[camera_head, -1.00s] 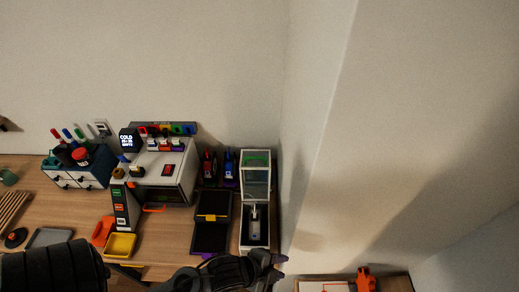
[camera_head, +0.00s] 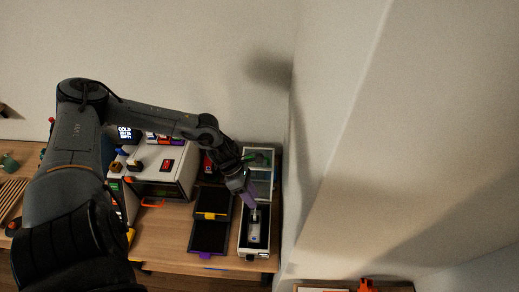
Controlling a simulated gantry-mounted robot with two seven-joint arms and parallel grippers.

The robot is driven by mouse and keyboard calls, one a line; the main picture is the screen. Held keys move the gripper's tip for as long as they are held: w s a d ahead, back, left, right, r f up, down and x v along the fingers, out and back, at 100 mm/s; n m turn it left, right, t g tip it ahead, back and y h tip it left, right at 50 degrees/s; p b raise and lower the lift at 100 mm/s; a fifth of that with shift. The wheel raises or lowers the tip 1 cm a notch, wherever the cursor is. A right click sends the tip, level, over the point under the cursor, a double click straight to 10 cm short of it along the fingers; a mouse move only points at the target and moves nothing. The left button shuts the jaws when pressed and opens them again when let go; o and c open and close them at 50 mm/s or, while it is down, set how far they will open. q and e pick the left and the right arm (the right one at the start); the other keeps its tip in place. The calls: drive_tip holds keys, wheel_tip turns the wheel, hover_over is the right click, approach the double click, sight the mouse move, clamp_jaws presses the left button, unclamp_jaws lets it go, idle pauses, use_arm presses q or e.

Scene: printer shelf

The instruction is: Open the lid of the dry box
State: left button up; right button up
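A narrow white-rimmed box (camera_head: 240,236) stands at the right end of the table, beside the wall. It looks like the dry box, though I read no label on it. Its far half has a clear, greenish pane, and its near half shows a dark inside with a small pale object (camera_head: 254,229). My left gripper (camera_head: 252,202), with purple fingers, points down over the middle of the box and hides part of it. I cannot tell whether the fingers touch the box or how far apart they are. My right gripper is out of view.
Black trays (camera_head: 209,236) with a yellow latch (camera_head: 211,216) lie just left of the box. A white printer-like machine (camera_head: 160,176) stands farther left, partly behind my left arm. The wall (camera_head: 335,150) closes off the right side. Bare wood (camera_head: 165,238) shows at the front.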

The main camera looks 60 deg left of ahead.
use_arm(q)
drive_tip(key=w+a+r+t+y, duration=0.1)
drive_tip(key=w+a+r+y, duration=0.15)
drive_tip(key=a+r, duration=0.4)
drive_tip(key=w+a+r+y, duration=0.2)
drive_tip(key=w+a+r, duration=0.1)
drive_tip(key=a+r, duration=0.4)
drive_tip(key=shift+t, duration=0.3)
drive_tip(key=x, duration=0.3)
drive_tip(key=b+x, duration=0.1)
drive_tip(key=x, duration=0.2)
drive_tip(key=a+b+x, duration=0.1)
drive_tip(key=x, duration=0.2)
drive_tip(key=shift+s+a+f, duration=0.1)
drive_tip(key=shift+s+f, duration=0.1)
drive_tip(key=shift+f, duration=0.1)
drive_tip(key=shift+w+f+b, duration=0.3)
drive_tip(key=shift+f+b, duration=0.15)
drive_tip(key=shift+f, duration=0.05)
drive_tip(key=shift+w+d+f+b, duration=0.2)
drive_tip(key=shift+d+f+b, duration=0.1)
drive_tip(key=shift+f, duration=0.3)
drive_tip(key=shift+c, duration=0.2)
clamp_jaws()
